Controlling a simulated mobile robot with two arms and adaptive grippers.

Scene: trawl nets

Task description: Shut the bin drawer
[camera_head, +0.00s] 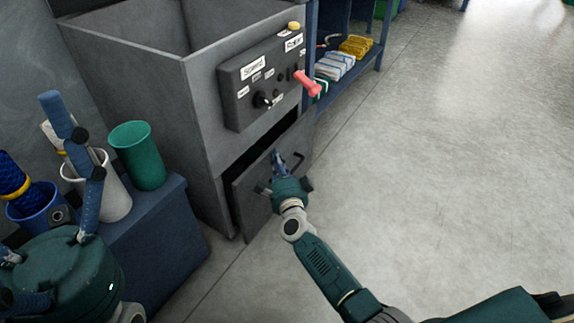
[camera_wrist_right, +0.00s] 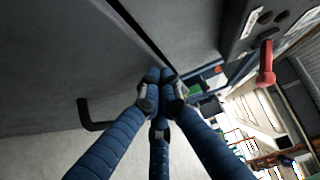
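The bin drawer (camera_head: 252,192) is the dark grey front low on the grey machine. It stands partly open, with a dark gap above and at its left side. Its black bar handle (camera_head: 297,161) also shows in the right wrist view (camera_wrist_right: 93,117). My right gripper (camera_head: 278,158) is at the drawer front, left of the handle. Its blue fingers are together and empty in the right wrist view (camera_wrist_right: 161,82); I cannot tell whether they touch the front. My left gripper (camera_head: 38,205) is at the far left, fingers spread, away from the drawer.
A control panel (camera_head: 262,80) with a red lever (camera_head: 307,83) is above the drawer. A blue stand (camera_head: 165,240) holds a green cup (camera_head: 138,155) and a white cup (camera_head: 115,190) near my left gripper. A blue shelf (camera_head: 365,70) stands behind. The floor at right is clear.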

